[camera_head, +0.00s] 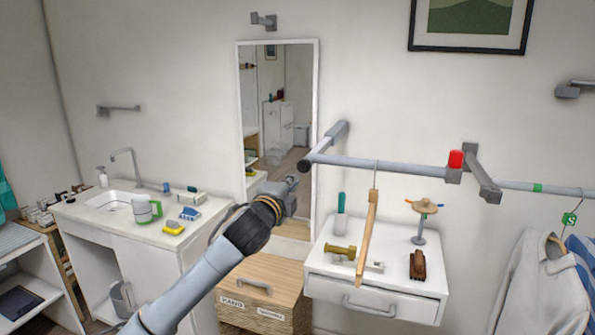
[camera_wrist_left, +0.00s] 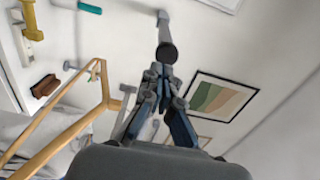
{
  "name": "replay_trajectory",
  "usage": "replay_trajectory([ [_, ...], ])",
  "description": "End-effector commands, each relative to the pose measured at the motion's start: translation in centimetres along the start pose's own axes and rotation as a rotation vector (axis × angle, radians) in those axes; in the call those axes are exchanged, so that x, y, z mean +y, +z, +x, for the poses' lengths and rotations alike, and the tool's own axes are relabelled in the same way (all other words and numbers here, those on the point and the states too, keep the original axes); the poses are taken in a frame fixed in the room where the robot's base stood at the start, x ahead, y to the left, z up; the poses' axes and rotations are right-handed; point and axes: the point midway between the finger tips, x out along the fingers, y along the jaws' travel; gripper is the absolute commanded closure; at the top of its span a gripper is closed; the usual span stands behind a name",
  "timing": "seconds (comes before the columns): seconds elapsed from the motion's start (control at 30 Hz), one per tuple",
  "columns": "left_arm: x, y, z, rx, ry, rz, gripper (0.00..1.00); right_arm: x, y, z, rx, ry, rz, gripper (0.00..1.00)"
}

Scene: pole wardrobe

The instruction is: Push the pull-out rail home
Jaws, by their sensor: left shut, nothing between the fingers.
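The grey rail (camera_head: 410,168) runs across in front of the wall in the head view. Its dark end cap (camera_head: 306,163) is at the left, and a bracket with a red block (camera_head: 455,160) is farther right. A green band (camera_head: 537,188) marks the bar beyond the bracket. My left gripper (camera_head: 293,181) is shut and empty, just below and left of the cap. In the left wrist view, the fingertips (camera_wrist_left: 160,72) point at the dark cap (camera_wrist_left: 168,53). I cannot tell whether they touch. My right gripper is out of view.
A wooden hanger (camera_head: 368,235) hangs from the rail above a white drawer cabinet (camera_head: 385,285) with small items on top. A jacket (camera_head: 545,285) hangs at the right. A mirror (camera_head: 237,120) stands behind my left gripper; a sink counter (camera_head: 75,213) is at the left.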

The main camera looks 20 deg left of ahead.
Motion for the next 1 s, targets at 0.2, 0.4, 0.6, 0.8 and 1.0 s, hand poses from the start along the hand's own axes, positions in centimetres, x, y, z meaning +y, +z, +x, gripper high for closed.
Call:
replay_trajectory([
  [0.2, -0.2, -0.1, 3.4, 0.000, 0.002, 0.000, 1.00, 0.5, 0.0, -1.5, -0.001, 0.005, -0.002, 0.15],
  [0.4, 0.0, 0.0, 4.8, 0.000, 0.001, 0.000, 1.00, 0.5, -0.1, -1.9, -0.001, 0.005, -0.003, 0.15],
  [0.6, 0.1, 0.0, 5.0, 0.000, 0.000, 0.001, 1.00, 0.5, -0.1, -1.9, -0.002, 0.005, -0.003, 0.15],
  [0.8, 0.1, 0.0, 5.0, 0.000, 0.000, 0.000, 1.00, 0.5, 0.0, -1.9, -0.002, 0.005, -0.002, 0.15],
  [1.0, 0.0, 0.0, 5.0, 0.000, 0.000, 0.000, 1.00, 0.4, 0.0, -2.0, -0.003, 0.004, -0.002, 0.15],
])
